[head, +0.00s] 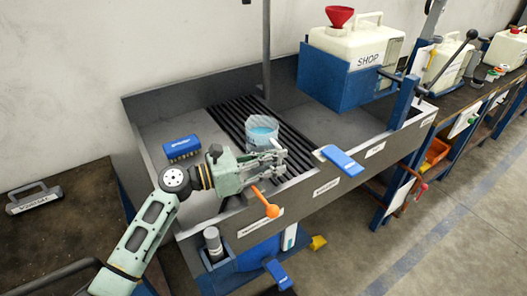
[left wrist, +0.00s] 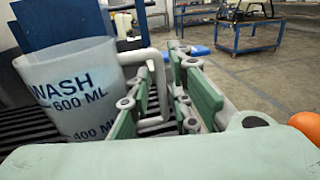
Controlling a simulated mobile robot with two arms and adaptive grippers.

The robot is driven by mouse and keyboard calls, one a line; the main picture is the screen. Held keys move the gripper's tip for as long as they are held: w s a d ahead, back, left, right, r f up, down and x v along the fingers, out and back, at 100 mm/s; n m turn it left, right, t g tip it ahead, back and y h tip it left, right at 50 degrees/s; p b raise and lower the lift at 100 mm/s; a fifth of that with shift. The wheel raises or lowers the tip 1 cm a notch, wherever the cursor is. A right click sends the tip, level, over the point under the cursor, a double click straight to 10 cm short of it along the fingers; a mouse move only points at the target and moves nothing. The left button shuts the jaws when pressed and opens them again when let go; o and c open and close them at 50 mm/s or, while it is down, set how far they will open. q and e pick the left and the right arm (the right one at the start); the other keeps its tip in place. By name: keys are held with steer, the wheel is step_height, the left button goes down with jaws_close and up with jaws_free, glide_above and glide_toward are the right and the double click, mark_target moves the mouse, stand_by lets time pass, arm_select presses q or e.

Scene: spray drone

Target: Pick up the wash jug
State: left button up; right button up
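The wash jug (head: 263,127) is a clear, pale beaker with blue liquid, upright on the black slats of the grey wash tray (head: 183,128). In the left wrist view the jug (left wrist: 70,88), marked WASH with volume lines, fills the left side. Its pale handle (left wrist: 155,62) points toward my fingers. My left gripper (head: 279,158) is beside the jug on its near side, fingers apart. In the left wrist view the left gripper (left wrist: 168,98) has one finger overlapping the lower handle; I cannot tell whether they touch. My right gripper is not in view.
A blue brush (head: 182,147) lies left in the tray. An orange spoon-like tool (head: 265,203) and a blue-topped item (head: 341,161) are at the front rim. A SHOP tank (head: 352,45) with a red funnel stands behind right.

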arm_select(q)
steer(key=shift+x, duration=1.1)
steer(key=shift+a, duration=0.1)
jaws_close()
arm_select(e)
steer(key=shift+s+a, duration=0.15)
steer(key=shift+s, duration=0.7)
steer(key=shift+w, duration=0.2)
arm_select(q)
steer(key=shift+r, duration=0.15)
